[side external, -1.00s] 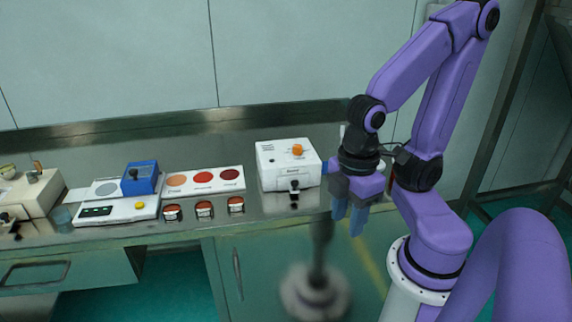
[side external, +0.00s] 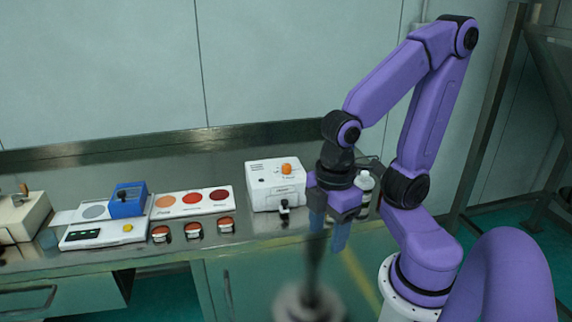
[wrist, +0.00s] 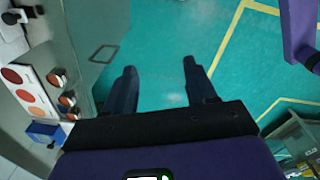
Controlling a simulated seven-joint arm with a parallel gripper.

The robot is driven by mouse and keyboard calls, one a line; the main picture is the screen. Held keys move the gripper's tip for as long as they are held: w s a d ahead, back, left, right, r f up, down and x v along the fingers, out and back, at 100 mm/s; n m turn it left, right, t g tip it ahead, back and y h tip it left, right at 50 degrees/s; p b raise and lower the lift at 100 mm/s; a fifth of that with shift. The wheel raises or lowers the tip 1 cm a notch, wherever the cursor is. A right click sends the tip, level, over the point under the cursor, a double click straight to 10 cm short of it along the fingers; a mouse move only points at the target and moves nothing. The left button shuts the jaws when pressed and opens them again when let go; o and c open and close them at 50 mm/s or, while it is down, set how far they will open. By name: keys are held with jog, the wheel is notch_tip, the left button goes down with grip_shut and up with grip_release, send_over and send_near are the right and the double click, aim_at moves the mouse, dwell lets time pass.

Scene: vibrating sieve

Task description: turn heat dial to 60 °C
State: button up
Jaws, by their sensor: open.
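The heat dial looks to be the orange knob (side external: 287,169) on top of a white box (side external: 262,196) on the steel bench. Its scale marks are too small to read. My gripper (side external: 328,238) points down, right of the box and in front of the bench edge, apart from the dial. In the wrist view my gripper (wrist: 159,68) has its two fingers spread with nothing between them, over the green floor. A white unit with a black front lever (wrist: 12,20) shows at that view's upper left corner; the dial is not visible there.
A white bottle (side external: 364,184) stands behind my gripper. Left of the box are a colour card (side external: 174,210), several small red-topped jars (side external: 194,230), and a scale (side external: 96,235) with a blue block (side external: 128,199). A blurred stand (side external: 312,290) shows in the foreground.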

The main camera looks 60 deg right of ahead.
jog(key=w+d+r+n+h, duration=0.1)
jog(key=w+d+r, duration=0.1)
jog(key=w, duration=0.6)
jog(key=w+d+r+n+h, duration=0.1)
jog(key=w+d+r+n, duration=0.15)
jog(key=w, duration=0.65)
notch_tip(320, 180, up, 4)
jog(key=n+h, duration=0.2)
jog(key=h, duration=0.1)
send_over(286, 165)
jog(key=a, duration=0.7)
jog(key=shift+m, duration=0.25)
jog(key=x, duration=1.7)
jog(key=shift+s+a+f, duration=0.15)
jog(key=shift+s+f, duration=0.05)
jog(key=shift+s, duration=0.15)
jog(key=c, duration=1)
